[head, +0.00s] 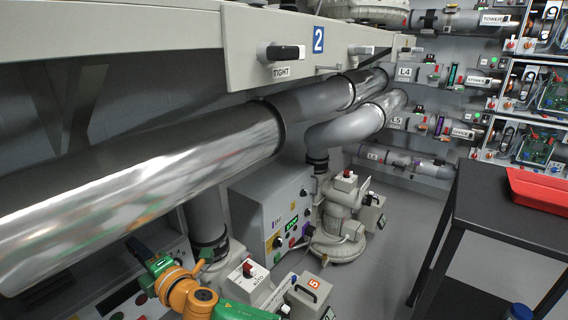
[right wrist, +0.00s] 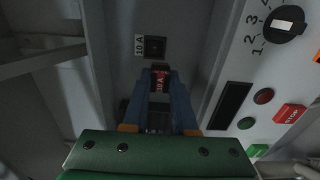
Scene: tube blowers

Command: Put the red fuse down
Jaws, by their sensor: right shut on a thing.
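The red fuse (right wrist: 160,82), with a "10 A" marking, sits between the blue fingertips of my right gripper (right wrist: 160,88) in the right wrist view. The gripper is shut on it. Just beyond it is a dark square socket (right wrist: 155,47) on a grey panel, with a "10 A" label beside it. I cannot tell whether fuse and socket touch. In the head view my right gripper (head: 140,250) is at the lower left, close to a grey control box; the fuse is hidden there. My left gripper is not in view.
A panel beside the gripper carries a dial (right wrist: 284,24), a red stop button (right wrist: 289,115) and a green button (right wrist: 257,150). A large metal pipe (head: 150,170) runs above the arm. A red tray (head: 540,190) is on a black table (head: 500,225) at the right.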

